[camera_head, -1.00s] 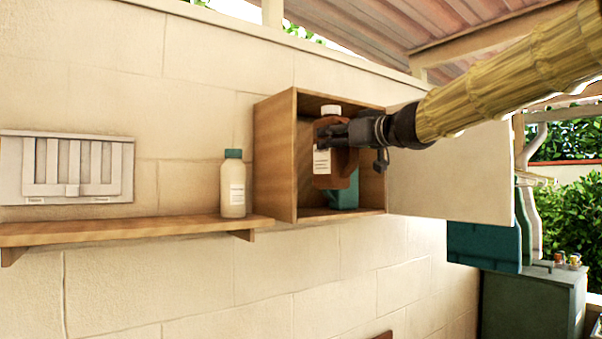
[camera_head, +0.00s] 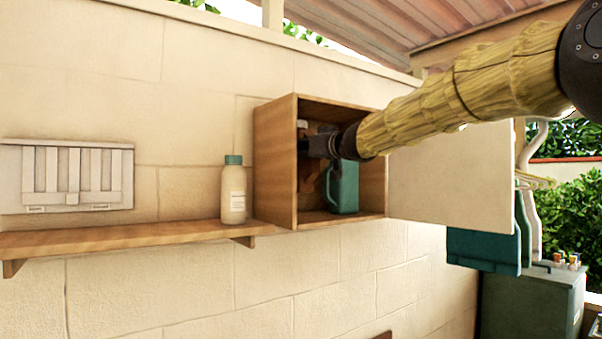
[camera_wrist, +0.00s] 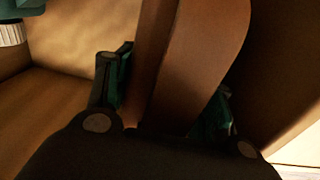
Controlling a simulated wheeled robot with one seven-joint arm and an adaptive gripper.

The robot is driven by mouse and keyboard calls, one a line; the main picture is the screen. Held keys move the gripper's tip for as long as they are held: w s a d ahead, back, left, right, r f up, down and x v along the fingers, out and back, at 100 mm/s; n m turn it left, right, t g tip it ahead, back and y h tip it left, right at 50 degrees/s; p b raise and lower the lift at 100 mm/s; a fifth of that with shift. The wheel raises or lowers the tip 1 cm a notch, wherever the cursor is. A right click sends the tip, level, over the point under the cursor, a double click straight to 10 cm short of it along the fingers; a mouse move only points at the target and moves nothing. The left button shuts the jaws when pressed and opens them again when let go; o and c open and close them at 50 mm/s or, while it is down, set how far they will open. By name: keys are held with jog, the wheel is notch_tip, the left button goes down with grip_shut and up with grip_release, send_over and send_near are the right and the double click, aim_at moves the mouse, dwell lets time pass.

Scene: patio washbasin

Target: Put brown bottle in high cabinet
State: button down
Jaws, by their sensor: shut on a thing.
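The high cabinet (camera_head: 275,160) is an open-fronted wooden box on the wall, its white door (camera_head: 450,180) swung open to the right. My gripper (camera_head: 308,146) is inside the cabinet, toward its left side. It is shut on the brown bottle (camera_head: 308,180), which is mostly hidden behind my gripper and in the cabinet's shade. In the wrist view the brown bottle (camera_wrist: 200,60) passes between the two dark fingers. I cannot tell whether its base touches the cabinet floor.
A teal jug (camera_head: 345,188) stands in the cabinet, right of the brown bottle. It leaves little free width. A cream bottle with a green cap (camera_head: 233,192) stands on the wooden shelf (camera_head: 120,236) left of the cabinet. The shelf's left part is clear.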

aim_at(308, 175)
notch_tip(308, 175, down, 3)
jog(key=shift+w+r+b, duration=0.1)
jog(key=shift+b, duration=0.45)
notch_tip(308, 175, down, 3)
jog(key=shift+a+r+b, duration=0.1)
jog(key=shift+b, duration=0.3)
jog(key=shift+w+f, duration=0.2)
jog(key=shift+f, duration=0.45)
jog(key=shift+a, duration=0.1)
jog(key=shift+s, duration=0.1)
jog(key=c, duration=0.9)
grip_release()
jog(key=shift+f, duration=0.2)
jog(key=shift+o, duration=0.2)
